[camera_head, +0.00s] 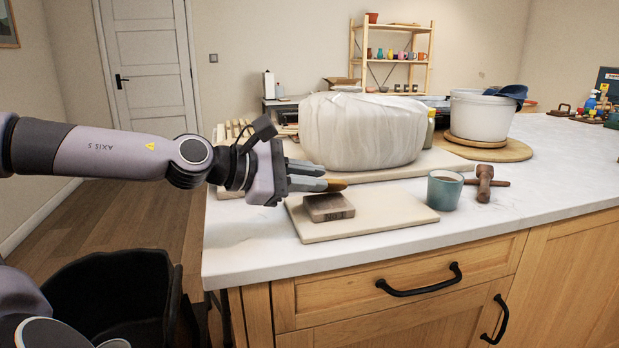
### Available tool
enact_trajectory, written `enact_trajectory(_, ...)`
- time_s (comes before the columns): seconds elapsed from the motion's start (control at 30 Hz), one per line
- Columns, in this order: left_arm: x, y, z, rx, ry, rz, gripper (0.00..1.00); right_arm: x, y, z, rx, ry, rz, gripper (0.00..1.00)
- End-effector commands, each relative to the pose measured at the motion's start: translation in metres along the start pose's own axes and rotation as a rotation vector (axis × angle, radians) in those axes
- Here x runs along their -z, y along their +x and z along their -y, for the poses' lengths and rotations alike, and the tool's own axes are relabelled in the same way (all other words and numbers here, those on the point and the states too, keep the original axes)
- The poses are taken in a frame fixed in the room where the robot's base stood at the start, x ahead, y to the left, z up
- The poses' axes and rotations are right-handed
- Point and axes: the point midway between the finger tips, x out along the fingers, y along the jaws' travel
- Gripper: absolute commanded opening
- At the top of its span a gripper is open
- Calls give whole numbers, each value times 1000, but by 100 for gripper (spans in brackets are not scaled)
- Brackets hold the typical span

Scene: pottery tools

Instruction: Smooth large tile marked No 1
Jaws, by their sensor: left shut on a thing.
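A flat cream tile or slab (385,217) lies on the worktop near its front edge. I can see no number on it. A small brown wooden block (328,207) rests on its left part. My left gripper (322,178) reaches in from the left, just above and behind the block. It is shut on a small orange-brown thing (337,186), of which only a part shows at the fingertips. I cannot tell what that thing is or whether it touches the slab. My right gripper is not in view.
A large clay mass under a pale wrap (362,132) stands behind the slab on a board. A teal cup (444,190) and a wooden mallet-like tool (485,183) stand to its right. A white bucket (482,115) is farther back. The right worktop is mostly clear.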

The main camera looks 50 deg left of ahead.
Motion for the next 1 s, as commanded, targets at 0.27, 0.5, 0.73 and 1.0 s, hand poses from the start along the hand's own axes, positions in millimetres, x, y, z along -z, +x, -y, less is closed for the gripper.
enact_trajectory(0.27, -7, -3, 8, 1, 1, -1, 0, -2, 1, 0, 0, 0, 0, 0)
enact_trajectory(0.5, -12, -6, 13, 0, 0, 0, 0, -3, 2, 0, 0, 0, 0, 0)
enact_trajectory(0.73, -16, -7, 22, 1, 1, -1, 0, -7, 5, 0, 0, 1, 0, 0)
enact_trajectory(1.0, -21, -9, 30, 3, -1, -1, 0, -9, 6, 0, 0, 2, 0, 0)
